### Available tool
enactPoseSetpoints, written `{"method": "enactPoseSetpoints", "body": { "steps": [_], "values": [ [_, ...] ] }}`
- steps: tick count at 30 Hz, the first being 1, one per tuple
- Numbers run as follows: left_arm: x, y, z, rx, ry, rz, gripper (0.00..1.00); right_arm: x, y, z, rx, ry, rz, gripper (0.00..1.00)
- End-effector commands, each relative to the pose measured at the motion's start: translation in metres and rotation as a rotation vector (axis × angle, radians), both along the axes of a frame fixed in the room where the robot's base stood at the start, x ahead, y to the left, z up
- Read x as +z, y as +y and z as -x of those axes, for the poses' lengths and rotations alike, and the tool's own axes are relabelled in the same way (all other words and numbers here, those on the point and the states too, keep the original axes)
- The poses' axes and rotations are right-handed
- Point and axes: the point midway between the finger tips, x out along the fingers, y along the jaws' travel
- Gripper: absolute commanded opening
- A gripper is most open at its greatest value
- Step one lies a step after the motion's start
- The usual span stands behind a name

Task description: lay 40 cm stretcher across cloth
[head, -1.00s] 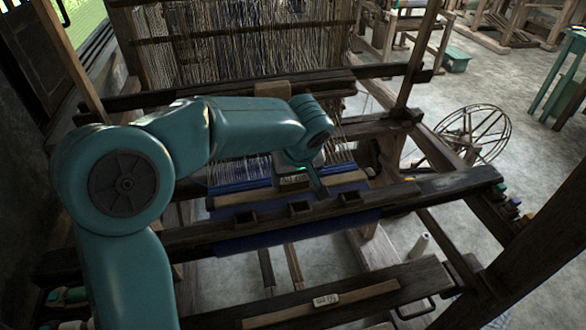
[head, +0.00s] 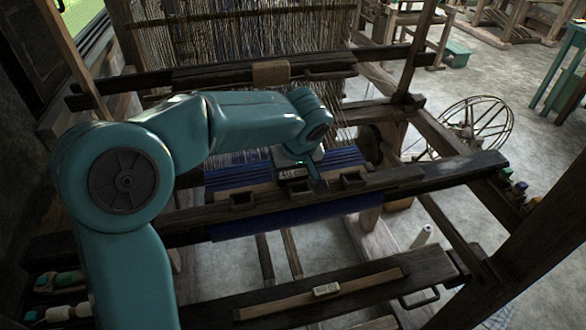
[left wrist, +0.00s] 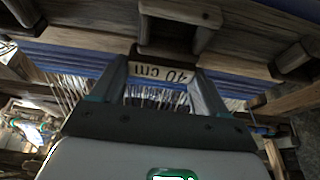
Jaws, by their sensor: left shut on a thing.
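The 40 cm stretcher (head: 232,194) is a pale wooden bar with a white label. It lies lengthwise over the blue cloth (head: 225,178), just behind the dark slotted front beam (head: 400,178). My left gripper (head: 304,178) reaches down onto its middle, beside the label. In the left wrist view the fingers (left wrist: 160,72) are shut on the stretcher (left wrist: 236,66), and the label reads "40 cm" upside down. Blue cloth also shows there (left wrist: 80,63). I cannot tell whether the stretcher touches the cloth. My right gripper is not in view.
Another labelled wooden bar (head: 282,299) lies on the front bench (head: 415,285). Hanging warp threads and heddles (head: 230,50) stand behind the cloth. A spoked wheel (head: 475,127) is on the right. A loom post (head: 550,230) stands at the right front.

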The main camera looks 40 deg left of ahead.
Motion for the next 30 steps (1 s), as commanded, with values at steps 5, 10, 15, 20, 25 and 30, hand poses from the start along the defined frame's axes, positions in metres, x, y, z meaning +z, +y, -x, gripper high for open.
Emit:
{"method": "enactPoseSetpoints", "body": {
  "steps": [5,10,15,20,25,30],
  "values": [
    [-0.001,0.0,0.0,0.0,-0.001,0.0,1.0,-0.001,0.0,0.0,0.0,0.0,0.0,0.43],
    [-0.001,0.0,0.0,0.0,0.0,0.0,1.0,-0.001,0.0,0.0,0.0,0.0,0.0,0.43],
    [0.012,-0.005,0.003,-0.001,-0.003,0.0,1.0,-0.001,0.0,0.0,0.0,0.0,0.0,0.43],
    [0.047,-0.015,0.012,-0.002,-0.005,0.001,1.0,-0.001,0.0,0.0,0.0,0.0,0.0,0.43],
    [0.091,-0.029,0.023,-0.003,-0.006,0.001,1.0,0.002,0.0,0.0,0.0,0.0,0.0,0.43],
    [0.125,-0.04,0.033,-0.003,-0.004,0.002,1.0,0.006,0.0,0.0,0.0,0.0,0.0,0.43]
  ]
}}
